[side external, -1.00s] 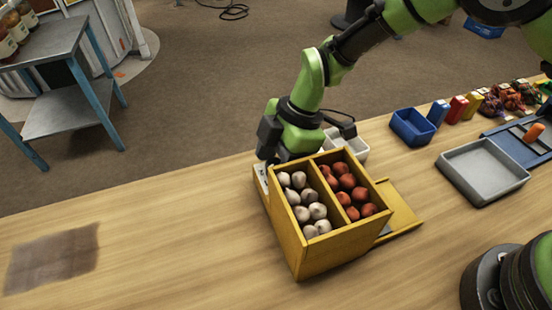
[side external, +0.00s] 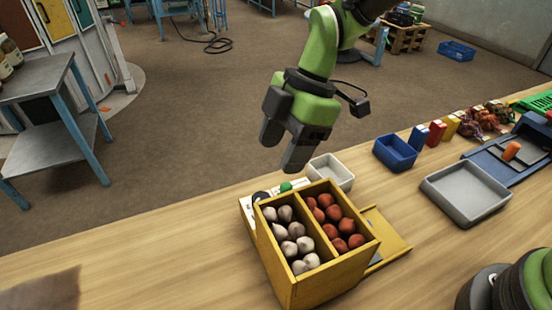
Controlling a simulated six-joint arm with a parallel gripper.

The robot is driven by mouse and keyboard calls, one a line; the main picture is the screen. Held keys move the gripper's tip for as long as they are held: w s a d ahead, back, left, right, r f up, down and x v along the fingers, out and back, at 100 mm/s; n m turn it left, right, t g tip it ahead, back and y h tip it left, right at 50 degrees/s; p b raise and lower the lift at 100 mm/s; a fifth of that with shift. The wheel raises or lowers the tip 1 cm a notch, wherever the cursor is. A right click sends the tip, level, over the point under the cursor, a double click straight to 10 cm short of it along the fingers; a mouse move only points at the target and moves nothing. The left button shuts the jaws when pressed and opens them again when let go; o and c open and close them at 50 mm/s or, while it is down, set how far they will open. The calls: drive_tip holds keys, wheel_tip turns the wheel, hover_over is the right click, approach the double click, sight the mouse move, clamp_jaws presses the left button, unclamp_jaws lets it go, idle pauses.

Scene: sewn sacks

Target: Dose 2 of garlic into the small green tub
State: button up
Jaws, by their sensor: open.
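The garlic, several whitish bulbs (side external: 290,232), lies in the left compartment of a yellow two-part box (side external: 318,276). The right compartment holds several red-brown round items (side external: 334,222). A pale panel (side external: 247,210) with a green button (side external: 286,187) and a dark round part (side external: 260,197) shows behind the box, partly hidden by it. My gripper (side external: 284,146) is open and empty, above and behind the box, touching nothing. I cannot make out a small green tub; a green crate (side external: 537,102) is cut off at the far right edge.
Blue, red and yellow packets (side external: 437,131) stand farther back.

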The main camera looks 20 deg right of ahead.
sight(261, 197)
drive_tip(key=a+f+n, duration=0.1)
drive_tip(key=f, duration=0.2)
drive_tip(key=a+f, duration=0.1)
drive_tip(key=f, duration=0.2)
drive_tip(key=a+f+n, duration=0.1)
drive_tip(key=f, duration=0.2)
drive_tip(key=shift+s+a+n+g, duration=0.1)
drive_tip(key=shift+a+n+g, duration=0.2)
drive_tip(key=shift+a+g, duration=0.1)
drive_tip(key=c, duration=0.9)
